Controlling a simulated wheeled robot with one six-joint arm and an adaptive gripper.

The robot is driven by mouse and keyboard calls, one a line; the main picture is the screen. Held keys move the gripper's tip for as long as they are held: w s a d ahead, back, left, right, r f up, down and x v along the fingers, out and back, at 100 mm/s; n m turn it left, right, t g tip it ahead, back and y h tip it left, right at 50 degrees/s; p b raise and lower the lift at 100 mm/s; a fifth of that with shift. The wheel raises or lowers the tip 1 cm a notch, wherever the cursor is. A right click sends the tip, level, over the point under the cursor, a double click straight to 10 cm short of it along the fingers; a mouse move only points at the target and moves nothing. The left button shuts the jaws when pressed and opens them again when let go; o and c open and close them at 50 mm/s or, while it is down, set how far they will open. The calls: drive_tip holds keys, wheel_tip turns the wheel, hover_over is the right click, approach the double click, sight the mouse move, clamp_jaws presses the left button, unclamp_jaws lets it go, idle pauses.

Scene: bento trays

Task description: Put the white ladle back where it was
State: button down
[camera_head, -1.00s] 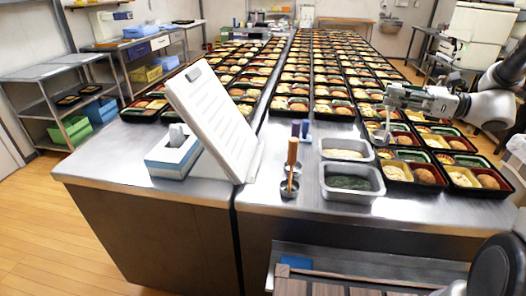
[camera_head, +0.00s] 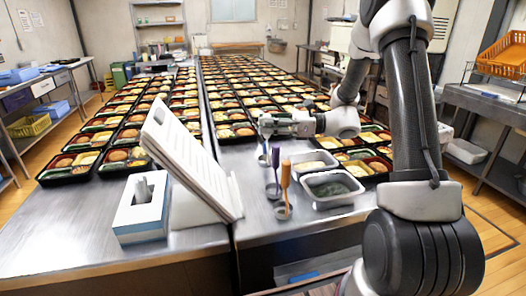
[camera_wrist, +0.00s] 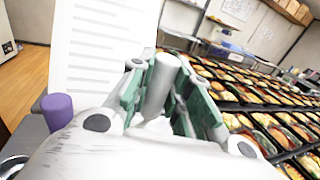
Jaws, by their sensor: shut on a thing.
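My gripper (camera_head: 268,125) is above the steel table, behind the upright ladles. In the wrist view its green-padded fingers (camera_wrist: 165,95) are closed around a pale, upright handle (camera_wrist: 158,85), which looks like the white ladle's. The ladle's lower end is hidden there; in the head view the part below the fingers is too small to make out clearly. A purple-handled ladle (camera_head: 276,157) and an orange-handled ladle (camera_head: 285,174) stand in small metal cups (camera_head: 282,213) in front of my gripper. The purple handle (camera_wrist: 57,110) also shows at left in the wrist view.
Two metal food pans (camera_head: 332,204) stand right of the cups. A white slanted board (camera_head: 185,160) and a tissue box (camera_head: 142,215) stand to the left. Rows of bento trays (camera_head: 125,168) fill the table behind. Bare steel (camera_head: 258,218) lies beside the cups.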

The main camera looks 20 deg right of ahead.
sight(268, 137)
drive_tip(key=shift+f, duration=2.7)
drive_tip(key=c, duration=1.3)
unclamp_jaws()
